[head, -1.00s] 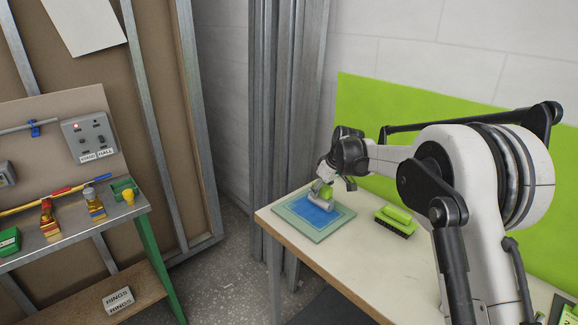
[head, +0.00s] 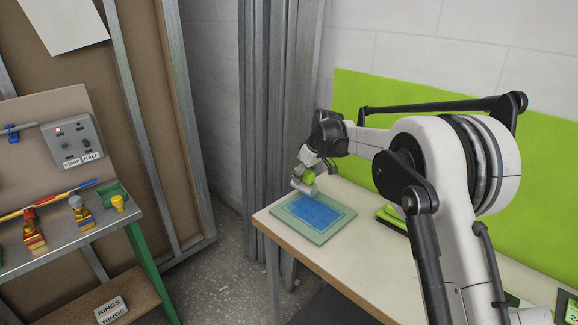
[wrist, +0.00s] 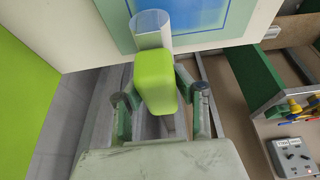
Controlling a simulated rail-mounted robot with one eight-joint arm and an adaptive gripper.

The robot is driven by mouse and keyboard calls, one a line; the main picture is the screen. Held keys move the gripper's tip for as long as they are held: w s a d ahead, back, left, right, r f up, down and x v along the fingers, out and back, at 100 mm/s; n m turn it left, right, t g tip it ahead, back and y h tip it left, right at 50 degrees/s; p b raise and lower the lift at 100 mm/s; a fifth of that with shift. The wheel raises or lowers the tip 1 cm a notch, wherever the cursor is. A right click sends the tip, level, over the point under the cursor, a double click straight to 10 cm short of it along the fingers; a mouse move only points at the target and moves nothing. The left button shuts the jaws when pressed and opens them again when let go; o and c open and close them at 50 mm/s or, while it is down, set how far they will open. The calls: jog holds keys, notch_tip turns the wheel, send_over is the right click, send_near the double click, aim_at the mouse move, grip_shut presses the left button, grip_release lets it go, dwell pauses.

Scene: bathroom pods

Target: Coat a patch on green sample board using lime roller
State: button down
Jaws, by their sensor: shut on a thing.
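The green sample board (head: 290,228) lies flat near the left corner of the table, with a blue coated patch (head: 318,212) inside its border. The board also shows at the top of the wrist view (wrist: 118,22). My gripper (head: 310,168) is shut on the lime roller (wrist: 155,84). The roller's pale cylinder (head: 303,187) is at the board's far edge, and in the wrist view it overlaps the board's border. I cannot tell whether it touches the board.
A lime brush-like block (head: 390,218) sits on the table (head: 345,260) right of the board. A lime panel (head: 355,95) stands behind. Left, a workbench holds a switch box (head: 75,142), a yellow knob (head: 119,203) and several small fittings, across a floor gap.

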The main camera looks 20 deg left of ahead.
jog(key=shift+s+d+r, duration=0.1)
jog(key=shift+d+r, duration=0.1)
jog(key=shift+r, duration=0.45)
jog(key=shift+a+r+p, duration=0.1)
jog(key=shift+r+p, duration=0.35)
jog(key=shift+r, duration=0.15)
jog(key=shift+r+p, duration=0.65)
jog(key=shift+r, duration=1.05)
